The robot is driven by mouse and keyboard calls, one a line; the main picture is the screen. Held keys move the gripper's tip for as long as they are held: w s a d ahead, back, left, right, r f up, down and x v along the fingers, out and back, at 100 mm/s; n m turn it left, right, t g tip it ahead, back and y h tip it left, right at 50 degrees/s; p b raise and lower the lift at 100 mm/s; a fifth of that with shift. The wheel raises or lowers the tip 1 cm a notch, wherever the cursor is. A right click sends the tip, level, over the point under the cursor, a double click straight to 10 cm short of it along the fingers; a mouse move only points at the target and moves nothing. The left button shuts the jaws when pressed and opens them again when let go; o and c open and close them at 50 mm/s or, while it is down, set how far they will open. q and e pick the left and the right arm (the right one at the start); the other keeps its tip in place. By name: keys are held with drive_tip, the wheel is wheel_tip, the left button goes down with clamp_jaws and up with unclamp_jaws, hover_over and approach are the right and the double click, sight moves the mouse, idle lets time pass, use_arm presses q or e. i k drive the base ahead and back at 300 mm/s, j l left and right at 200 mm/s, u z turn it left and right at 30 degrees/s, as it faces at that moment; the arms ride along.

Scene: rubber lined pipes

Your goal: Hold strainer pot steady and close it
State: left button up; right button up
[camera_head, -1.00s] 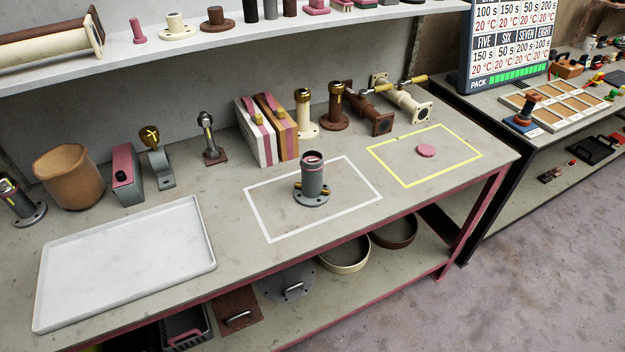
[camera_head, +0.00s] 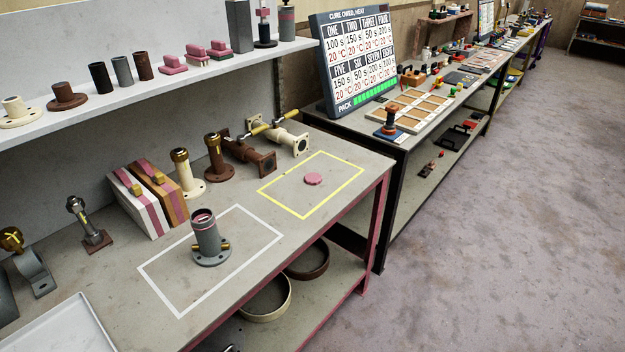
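The strainer pot (camera_head: 207,240) is a grey upright cylinder on a round flange, with brass fittings low on its sides. It stands inside the white outlined rectangle (camera_head: 265,226) on the bench. Its top looks open, with a pinkish inner rim. A pink round disc (camera_head: 313,179), which looks like a lid, lies flat inside the yellow outlined rectangle (camera_head: 345,188), to the right of the pot and apart from it. Neither of my grippers shows in the head view.
Behind the pot stand striped blocks (camera_head: 147,200), a cream pipe (camera_head: 186,172), a brown pipe (camera_head: 217,157) and valves (camera_head: 290,137). A white tray (camera_head: 62,330) lies at the lower left. A second bench with a sign (camera_head: 357,58) stands to the right. The floor (camera_head: 480,240) is clear.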

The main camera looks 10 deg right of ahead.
sight(212, 249)
drive_tip(key=i+l+u, duration=0.1)
drive_tip(key=i+l, duration=0.25)
drive_tip(key=i+l+u, duration=0.1)
drive_tip(key=i+l, duration=0.5)
drive_tip(key=l, duration=0.2)
drive_tip(key=i+l+u, duration=0.15)
drive_tip(key=i+l, duration=0.15)
drive_tip(key=i+l+u, duration=0.1)
drive_tip(key=i+l, duration=0.2)
drive_tip(key=l, duration=0.2)
